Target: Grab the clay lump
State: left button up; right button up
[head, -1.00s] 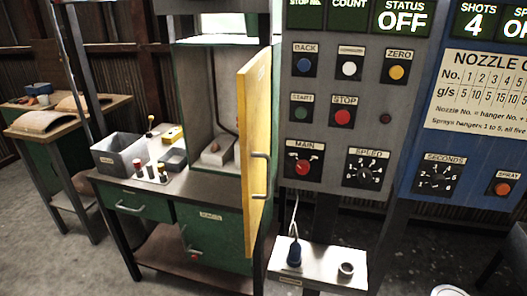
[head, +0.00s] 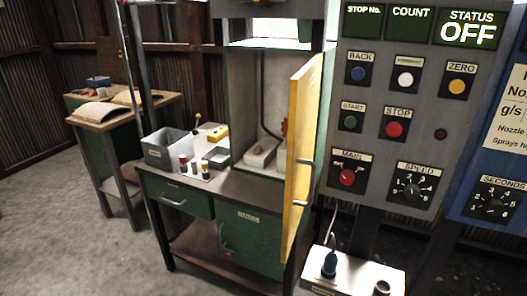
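I cannot pick out the clay lump with certainty. A small reddish-brown thing (head: 284,128) shows inside the open cabinet (head: 243,85), partly hidden by the yellow door (head: 302,150); it is too small to tell what it is. Pale blocks (head: 261,153) lie on the cabinet floor beside it. Neither of my grippers is in view.
A grey bin (head: 165,152), small bottles (head: 194,168) and a yellow box (head: 216,133) stand on the green bench (head: 180,199). The yellow door stands open toward me. A control panel (head: 390,150) rises at right, with a white box (head: 352,277) below. The floor at left is clear.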

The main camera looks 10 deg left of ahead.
aim_at(258, 150)
jog(key=i+j+z, duration=0.1)
jog(key=j, duration=0.7)
jog(key=i+j+z, duration=0.15)
jog(key=j, duration=0.65)
jog(key=i+j+z, duration=0.1)
jog(key=j, duration=0.7)
